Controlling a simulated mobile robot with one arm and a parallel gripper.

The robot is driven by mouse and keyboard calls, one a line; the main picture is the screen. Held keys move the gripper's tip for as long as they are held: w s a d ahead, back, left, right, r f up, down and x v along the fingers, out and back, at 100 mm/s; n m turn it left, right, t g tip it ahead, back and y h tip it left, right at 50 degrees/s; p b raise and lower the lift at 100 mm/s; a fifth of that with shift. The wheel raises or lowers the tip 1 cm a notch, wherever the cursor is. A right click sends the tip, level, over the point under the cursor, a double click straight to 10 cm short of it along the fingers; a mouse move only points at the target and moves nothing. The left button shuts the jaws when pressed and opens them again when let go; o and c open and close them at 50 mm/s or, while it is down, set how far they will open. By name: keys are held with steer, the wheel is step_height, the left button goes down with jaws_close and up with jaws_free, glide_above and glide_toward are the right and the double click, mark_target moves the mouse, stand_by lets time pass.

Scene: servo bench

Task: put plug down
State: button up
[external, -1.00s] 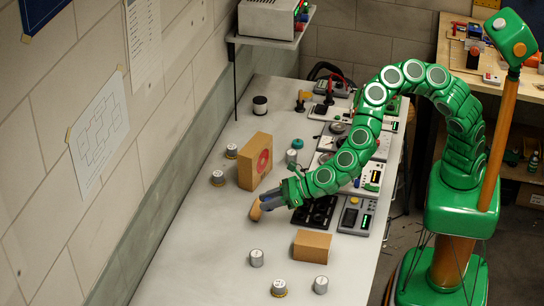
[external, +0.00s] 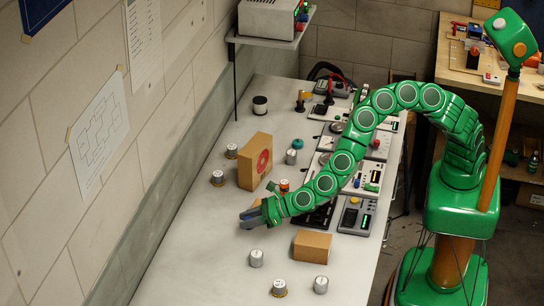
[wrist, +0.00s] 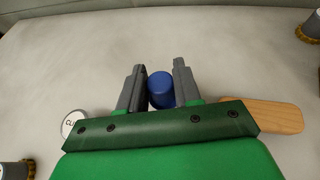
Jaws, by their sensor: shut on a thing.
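The plug, a short blue cylinder (wrist: 161,90), sits between the two grey fingers of my gripper (wrist: 158,88) in the wrist view. My gripper is shut on it. In the external view my gripper (external: 248,217) is low over the open front-left part of the grey bench (external: 185,250). The plug is barely distinguishable there. I cannot tell whether its underside touches the bench.
A wooden piece (wrist: 272,115) lies close to the gripper's right in the wrist view. A silver knob (wrist: 74,122) is to its left. A cardboard box (external: 312,246) and a box with a red mark (external: 254,161) stand nearby. Bench is clear toward the wall.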

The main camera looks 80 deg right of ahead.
steer(key=shift+w+a+f, duration=0.15)
steer(key=shift+w+f, duration=0.05)
steer(key=shift+f, duration=1.55)
steer(key=shift+f, duration=0.1)
steer(key=o, duration=1.1)
steer(key=shift+v, duration=6.1)
